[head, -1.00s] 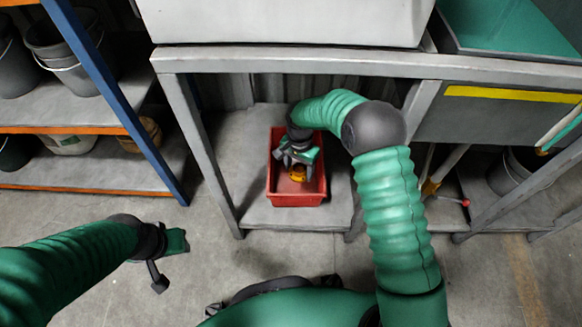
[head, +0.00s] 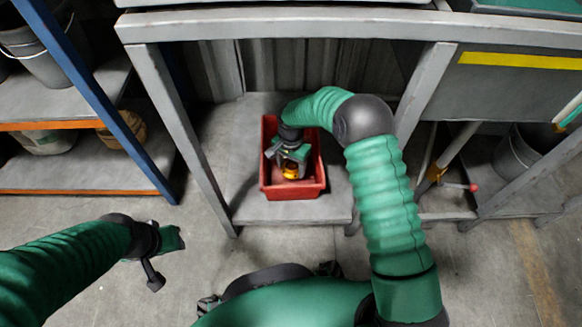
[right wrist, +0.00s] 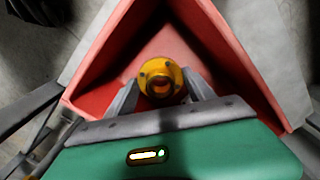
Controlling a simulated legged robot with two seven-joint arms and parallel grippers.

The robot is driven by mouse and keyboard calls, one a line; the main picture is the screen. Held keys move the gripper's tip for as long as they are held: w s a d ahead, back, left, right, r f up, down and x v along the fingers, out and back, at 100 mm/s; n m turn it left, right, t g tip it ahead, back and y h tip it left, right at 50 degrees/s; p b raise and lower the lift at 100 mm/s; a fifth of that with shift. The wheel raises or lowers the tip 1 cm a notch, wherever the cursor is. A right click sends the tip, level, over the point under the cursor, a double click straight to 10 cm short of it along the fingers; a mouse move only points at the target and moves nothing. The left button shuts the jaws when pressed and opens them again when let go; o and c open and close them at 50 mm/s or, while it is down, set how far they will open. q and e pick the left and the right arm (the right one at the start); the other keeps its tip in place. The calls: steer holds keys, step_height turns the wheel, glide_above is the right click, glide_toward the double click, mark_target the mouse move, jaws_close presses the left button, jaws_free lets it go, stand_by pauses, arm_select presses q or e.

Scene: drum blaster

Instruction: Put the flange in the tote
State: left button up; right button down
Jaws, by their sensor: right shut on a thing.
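The red tote (head: 312,187) stands on the low grey shelf under the metal bench. It also shows in the right wrist view (right wrist: 215,50), around the gripper. The yellow flange (head: 291,170) is inside the tote's outline near its front. In the right wrist view the flange (right wrist: 161,82) sits between the two grey fingers. My right gripper (head: 288,160) points down into the tote and is shut on the flange. Whether the flange touches the tote floor is unclear. My left gripper (head: 165,262) hangs over the floor at lower left, away from the tote; its fingers are unclear.
The bench frame (head: 290,24) passes above the tote, with a leg (head: 185,140) to its left. A blue-posted rack (head: 90,90) with buckets stands at left. A bucket (head: 518,155) and a red-tipped handle (head: 472,187) are at right. Floor in front is clear.

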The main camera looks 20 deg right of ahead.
steer(key=shift+f, duration=0.6)
steer(key=shift+c, duration=1.8)
jaws_free()
step_height(320, 180, up, 9)
steer(key=p, duration=0.5)
steer(key=shift+f, duration=0.15)
steer(key=shift+s+f, duration=0.1)
